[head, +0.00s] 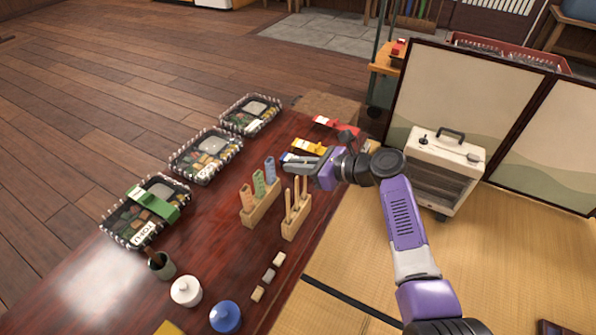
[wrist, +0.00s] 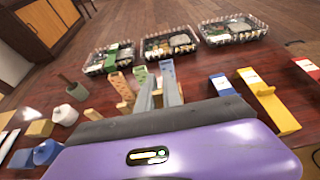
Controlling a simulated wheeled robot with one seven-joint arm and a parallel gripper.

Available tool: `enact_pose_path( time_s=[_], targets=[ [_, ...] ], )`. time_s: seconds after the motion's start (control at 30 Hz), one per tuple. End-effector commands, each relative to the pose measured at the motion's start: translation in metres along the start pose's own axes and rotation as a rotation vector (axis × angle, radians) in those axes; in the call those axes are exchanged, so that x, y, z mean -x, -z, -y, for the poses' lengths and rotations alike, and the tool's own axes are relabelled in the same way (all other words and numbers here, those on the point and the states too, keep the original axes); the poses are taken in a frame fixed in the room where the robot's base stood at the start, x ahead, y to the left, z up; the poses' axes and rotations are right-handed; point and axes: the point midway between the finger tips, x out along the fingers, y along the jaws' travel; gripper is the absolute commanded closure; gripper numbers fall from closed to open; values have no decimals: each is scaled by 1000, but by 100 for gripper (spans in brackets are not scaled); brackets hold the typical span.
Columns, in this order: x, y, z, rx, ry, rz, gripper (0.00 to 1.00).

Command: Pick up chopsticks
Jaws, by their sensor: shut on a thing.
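My gripper (head: 288,163) is above the two wooden racks, its fingers pointing left. In the wrist view its fingers (wrist: 158,90) are close together on something thin, which seems to be chopsticks; the fingers hide most of it. Thin wooden chopsticks (head: 288,203) stand upright in the nearer wooden rack (head: 294,231), just below the gripper. The rack behind it (head: 261,213) holds patterned sleeves: orange (head: 247,196), green (head: 258,183) and blue (head: 269,170). The blue sleeve (wrist: 167,70) shows just beyond the fingertips in the wrist view.
Three bento boxes (head: 205,156) line the table's far side, one with a green band (head: 153,204). Blue (wrist: 221,85), yellow (wrist: 267,100) and red (wrist: 305,68) bands lie right. A cup (head: 161,266), white pot (head: 186,291) and blue pot (head: 225,317) stand front left.

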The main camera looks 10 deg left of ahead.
Motion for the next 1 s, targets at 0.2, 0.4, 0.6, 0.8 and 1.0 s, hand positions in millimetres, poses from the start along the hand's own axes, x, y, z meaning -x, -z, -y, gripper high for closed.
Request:
enact_pose_path(
  time_s=[0.2, 0.4, 0.6, 0.8, 1.0],
  targets=[
    [21, -53, 0, 5, 0, 2, 100],
    [43, -104, 0, 5, 1, 2, 100],
    [60, -145, 0, 3, 0, 1, 100],
    [70, -169, 0, 2, -1, 1, 100],
    [75, -181, 0, 1, 0, 1, 100]
  ],
)
